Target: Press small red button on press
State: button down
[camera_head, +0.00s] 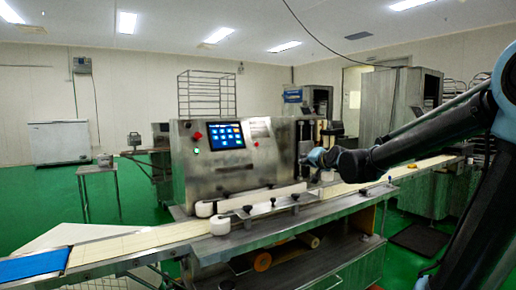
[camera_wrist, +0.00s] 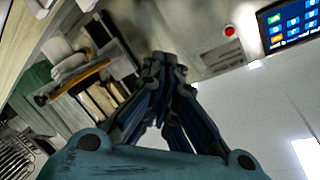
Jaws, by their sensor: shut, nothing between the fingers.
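The press (camera_head: 230,172) is a grey metal machine with a lit touchscreen (camera_head: 225,135). A small red button (camera_head: 256,144) sits on its front, right of the screen and below a pale label. In the wrist view the red button (camera_wrist: 230,31) shows at upper right, beside the screen (camera_wrist: 290,22). A larger red knob (camera_head: 197,135) is left of the screen, above a green light (camera_head: 196,150). My gripper (camera_head: 312,157) is to the right of the button in the head view and apart from it. In the wrist view my gripper (camera_wrist: 162,60) is shut and empty.
A conveyor with a pale belt (camera_head: 140,240) and a blue end (camera_head: 35,264) runs along the press front. A guide rail with black knobs (camera_head: 270,204) stands on it. A wire rack (camera_head: 207,93) is behind the press. Green floor is open at left.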

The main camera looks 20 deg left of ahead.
aim_at(257, 144)
jog(key=w+a+r+m+t+y, duration=0.1)
jog(key=w+a+r+m+t, duration=0.1)
jog(key=a+r, duration=0.2)
jog(key=w+a+r+m+t+y, duration=0.1)
jog(key=a+r, duration=0.4)
jog(key=a, duration=0.6)
jog(key=shift+w+a+r+m+t, duration=0.15)
jog(key=shift+w+a+m+t, duration=0.05)
jog(key=shift+w+m+t, duration=0.75)
jog(key=w+a+f, duration=0.4)
jog(key=w+a, duration=0.1)
jog(key=a, duration=0.1)
jog(key=shift+w+a+f, duration=0.3)
jog(key=shift+a, duration=0.3)
dwell(1.4)
jog(key=shift+s+d+r, duration=0.35)
jog(key=shift+s+d, duration=0.1)
jog(key=shift+d, duration=0.1)
dwell(0.4)
